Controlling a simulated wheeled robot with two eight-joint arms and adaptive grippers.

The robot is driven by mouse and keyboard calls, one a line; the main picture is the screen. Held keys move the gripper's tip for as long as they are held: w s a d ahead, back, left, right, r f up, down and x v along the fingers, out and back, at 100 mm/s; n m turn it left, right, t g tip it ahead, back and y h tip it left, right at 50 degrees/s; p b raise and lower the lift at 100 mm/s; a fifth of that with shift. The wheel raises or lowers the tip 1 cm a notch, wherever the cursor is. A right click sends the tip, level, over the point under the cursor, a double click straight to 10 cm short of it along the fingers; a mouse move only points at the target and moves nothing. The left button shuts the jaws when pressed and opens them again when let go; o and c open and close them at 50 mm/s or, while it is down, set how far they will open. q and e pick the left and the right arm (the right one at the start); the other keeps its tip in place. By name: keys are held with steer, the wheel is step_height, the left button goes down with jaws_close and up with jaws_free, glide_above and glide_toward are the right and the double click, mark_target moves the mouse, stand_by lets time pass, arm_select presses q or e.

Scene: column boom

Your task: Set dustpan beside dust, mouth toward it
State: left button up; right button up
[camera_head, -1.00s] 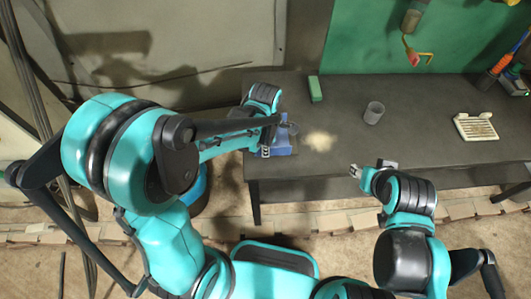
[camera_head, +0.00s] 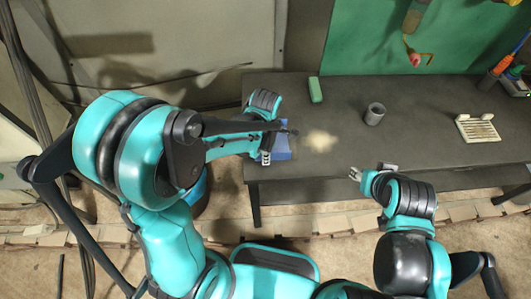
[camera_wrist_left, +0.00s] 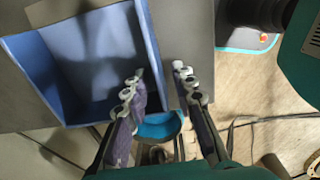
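The blue dustpan (camera_head: 283,148) lies near the table's left front edge, partly hidden under my left gripper (camera_head: 278,146). In the left wrist view, the open blue tray of the dustpan (camera_wrist_left: 85,55) fills the upper left. There my left gripper (camera_wrist_left: 158,76) has its fingers apart, one over the tray and one outside its right wall. I cannot tell if either touches it. The pale dust (camera_head: 320,141) lies on the table just right of the dustpan. My right gripper (camera_head: 371,171) has its fingers apart, empty, at the table's front edge.
On the dark table (camera_head: 430,110) are a green block (camera_head: 315,90), a grey cup (camera_head: 375,114) and a white slatted rack (camera_head: 477,128). Tools stand at the far right. The table between dust and rack is mostly clear apart from the cup.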

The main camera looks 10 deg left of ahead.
arm_select(q)
step_height(320, 180, up, 11)
steer(key=p, duration=0.4)
steer(key=s+a+r+m+t, duration=0.3)
steer(key=s+m, duration=0.1)
steer(key=m, duration=0.6)
steer(key=s+a+r+m+t, duration=0.4)
steer(key=m, duration=0.7)
steer(key=shift+s+a, duration=0.2)
steer(key=shift+a, duration=0.05)
steer(key=shift+f, duration=0.1)
step_height(320, 180, down, 6)
steer(key=b, duration=0.6)
